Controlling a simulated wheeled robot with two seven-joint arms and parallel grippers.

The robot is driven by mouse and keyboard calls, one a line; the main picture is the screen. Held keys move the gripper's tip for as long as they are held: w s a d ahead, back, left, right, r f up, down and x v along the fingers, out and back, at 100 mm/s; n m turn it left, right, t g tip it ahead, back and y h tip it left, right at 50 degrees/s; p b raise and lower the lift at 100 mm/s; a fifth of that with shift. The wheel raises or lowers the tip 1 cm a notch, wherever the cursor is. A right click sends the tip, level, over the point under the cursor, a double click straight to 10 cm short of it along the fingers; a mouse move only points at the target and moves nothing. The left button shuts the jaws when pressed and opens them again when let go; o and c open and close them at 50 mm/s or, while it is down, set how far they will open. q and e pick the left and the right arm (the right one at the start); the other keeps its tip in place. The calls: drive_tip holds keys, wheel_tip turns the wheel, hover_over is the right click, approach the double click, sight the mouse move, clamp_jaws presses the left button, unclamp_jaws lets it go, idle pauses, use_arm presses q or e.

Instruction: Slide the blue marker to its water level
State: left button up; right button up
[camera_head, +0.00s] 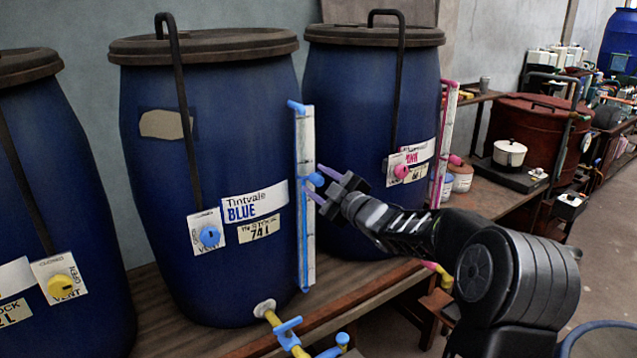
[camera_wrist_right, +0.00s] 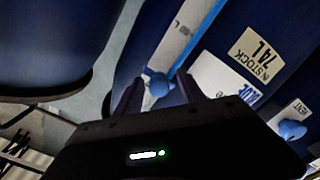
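The blue marker (camera_head: 316,179) is a small blue knob on the upright white gauge board (camera_head: 308,133) beside the blue vat (camera_head: 150,200). Blue colour in the gauge tube (camera_head: 302,235) runs from near the marker's height downward; the exact water line is hard to tell. My right gripper (camera_head: 314,181) is open, with one finger above and one below the marker in the head view. In the right wrist view the marker (camera_wrist_right: 159,84) shows between the two finger tips; contact cannot be told. My left gripper is not in view.
A blue vent knob (camera_head: 209,236) and labels are on the vat's front. A blue-handled tap (camera_head: 288,327) juts out below. A second vat (camera_head: 350,110) with a pink gauge (camera_head: 445,130) stands behind my right arm. The wooden bench (camera_head: 350,285) carries the vats.

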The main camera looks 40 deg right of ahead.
drive_tip(key=s+b, duration=0.1)
drive_tip(key=s, duration=0.6)
drive_tip(key=shift+s+b, duration=0.4)
idle(0.3)
